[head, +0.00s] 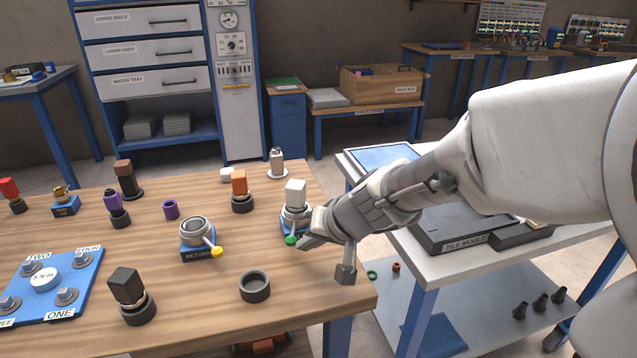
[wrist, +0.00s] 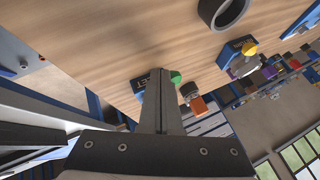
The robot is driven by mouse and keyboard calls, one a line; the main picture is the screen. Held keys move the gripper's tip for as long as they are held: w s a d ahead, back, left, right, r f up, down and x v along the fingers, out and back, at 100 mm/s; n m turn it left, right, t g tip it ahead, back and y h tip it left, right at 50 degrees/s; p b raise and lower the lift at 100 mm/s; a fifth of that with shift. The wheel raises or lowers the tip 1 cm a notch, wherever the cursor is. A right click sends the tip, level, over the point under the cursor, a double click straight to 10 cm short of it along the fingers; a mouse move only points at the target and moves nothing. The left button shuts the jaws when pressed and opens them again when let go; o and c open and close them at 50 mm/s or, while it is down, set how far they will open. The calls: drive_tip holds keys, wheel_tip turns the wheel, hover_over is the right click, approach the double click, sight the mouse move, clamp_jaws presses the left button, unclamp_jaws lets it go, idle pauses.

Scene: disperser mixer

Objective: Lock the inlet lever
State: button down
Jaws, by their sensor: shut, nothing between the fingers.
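The inlet lever has a green knob (head: 291,240) at the front of a metal fitting (head: 294,216) with a white block on top, near the table's right edge. The knob also shows in the wrist view (wrist: 175,77), just right of my fingertips. My gripper (head: 303,243) is shut and empty, with its tips close beside the knob. I cannot tell whether they touch it. In the wrist view my gripper (wrist: 161,72) partly covers the blue base with its label (wrist: 143,82). Whether the lever is locked cannot be told.
A similar fitting marked RETURN (head: 197,255) with a yellow knob (head: 216,252) stands left. A dark ring (head: 254,286) lies in front. Several coloured-block fittings and a blue plate (head: 75,282) are further left. A white side table (head: 500,255) is right.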

drive_tip(key=shift+w+d, duration=0.1)
drive_tip(key=shift+w, duration=0.05)
drive_tip(key=shift+w+d, duration=0.35)
drive_tip(key=shift+w, duration=0.3)
drive_tip(key=shift+d+b, duration=0.1)
drive_tip(key=shift+b, duration=0.2)
